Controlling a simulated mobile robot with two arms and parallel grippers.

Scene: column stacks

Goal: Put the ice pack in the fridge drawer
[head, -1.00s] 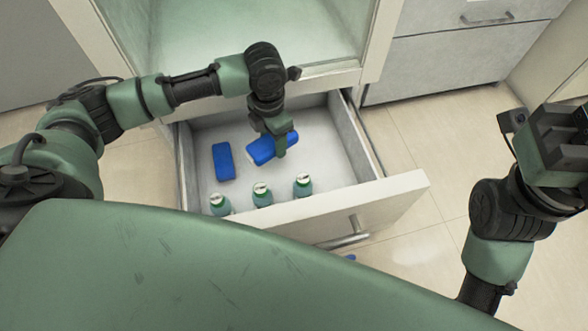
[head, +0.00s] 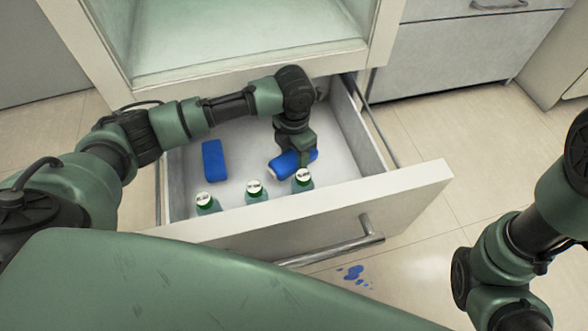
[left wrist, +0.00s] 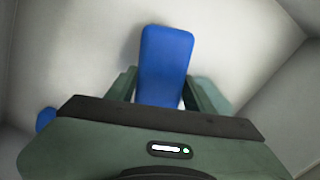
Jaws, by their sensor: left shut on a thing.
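A blue ice pack (head: 283,165) is between the fingers of my left gripper (head: 303,158), inside the open fridge drawer (head: 330,213). The gripper is shut on it and hides part of it in the head view. In the left wrist view, the pack (left wrist: 166,55) stands out beyond the fingers of the left gripper (left wrist: 165,95), over the pale drawer floor. I cannot tell whether it touches the floor. My right arm shows at the right edge of the head view, but its gripper is out of the picture.
Another blue pack (head: 214,160) lies in the drawer to the left. Three green bottles with white caps, one of them (head: 255,190), stand along the drawer's front. A blue spill (head: 353,273) marks the tiled floor. Grey cabinet drawers (head: 470,50) stand at the back right.

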